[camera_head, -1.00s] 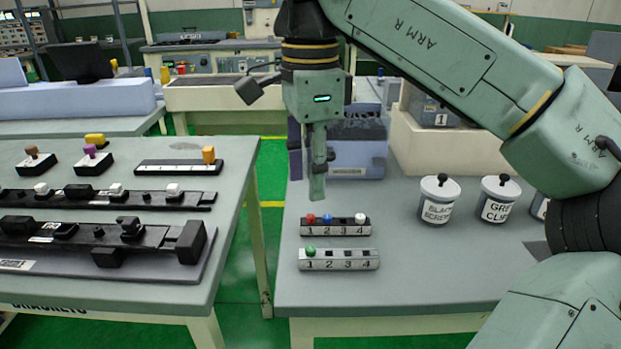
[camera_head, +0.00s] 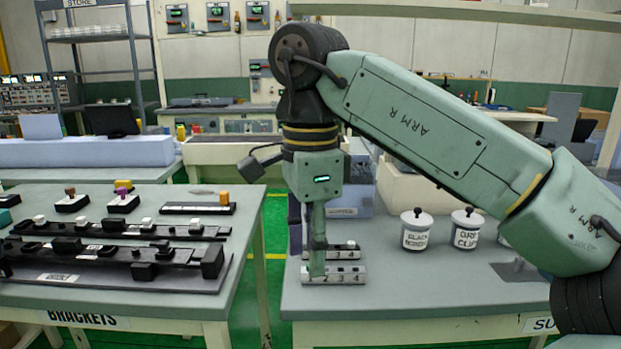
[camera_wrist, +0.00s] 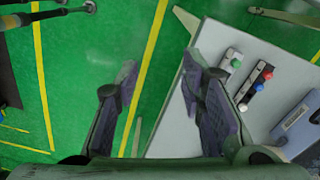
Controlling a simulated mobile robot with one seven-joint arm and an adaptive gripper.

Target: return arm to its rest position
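My arm reaches in from the right in the head view, with its wrist upright and my gripper (camera_head: 317,270) pointing down over the right table. From that side its fingers overlap, and they hide part of two numbered racks. In the wrist view my gripper (camera_wrist: 158,72) shows two fingers spread wide with nothing between them. Below them are green floor and the edge of the right table (camera_wrist: 172,130). The gripper looks clear of the racks, to one side of them.
The near rack (camera_wrist: 225,75) carries a green piece; the far rack (camera_wrist: 252,88) carries red, blue and white pieces. Two labelled canisters, one (camera_head: 416,232) left of the other (camera_head: 466,230), stand right of my gripper. The left table holds black bracket rails (camera_head: 150,255). A green aisle separates the tables.

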